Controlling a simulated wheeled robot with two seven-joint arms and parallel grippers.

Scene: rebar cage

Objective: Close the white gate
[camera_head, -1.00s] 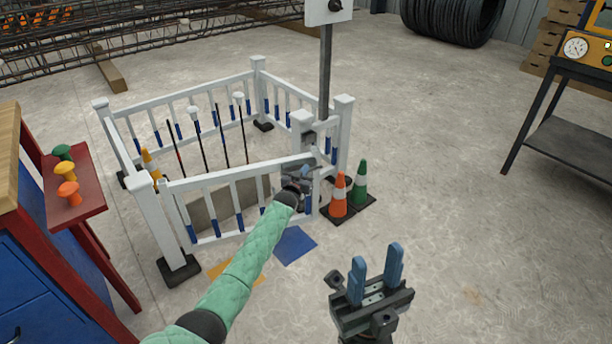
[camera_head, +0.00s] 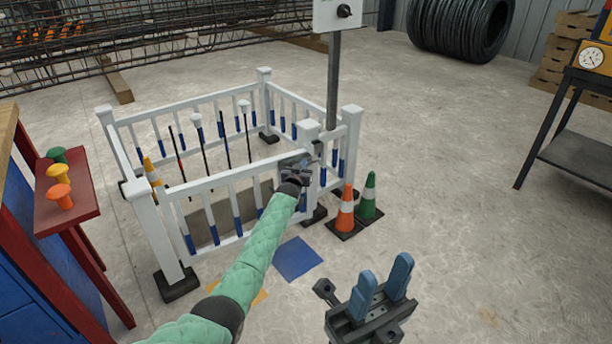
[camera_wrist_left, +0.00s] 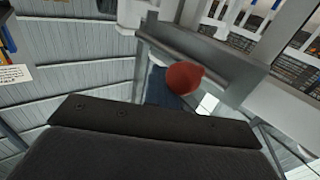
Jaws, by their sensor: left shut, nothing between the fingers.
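The white gate (camera_head: 225,178) is the front panel of a low white picket enclosure, with blue lower ends on its pickets. Its left end is at the front left post (camera_head: 155,235). Its right end is at or very near the post (camera_head: 308,145) by the sign pole; my left gripper hides whether they meet. My left gripper (camera_head: 298,168) is shut and empty against the gate's upper right end. The left wrist view shows a red round knob (camera_wrist_left: 184,77) beside a grey metal plate (camera_wrist_left: 215,65). My right gripper (camera_head: 380,288) is open and empty over the floor.
An orange cone (camera_head: 345,212) and a green cone (camera_head: 369,200) stand right of the gate's end. Several white-topped rods stand inside the enclosure. A red shelf (camera_head: 75,190) is at left, a black work table (camera_head: 575,150) at right.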

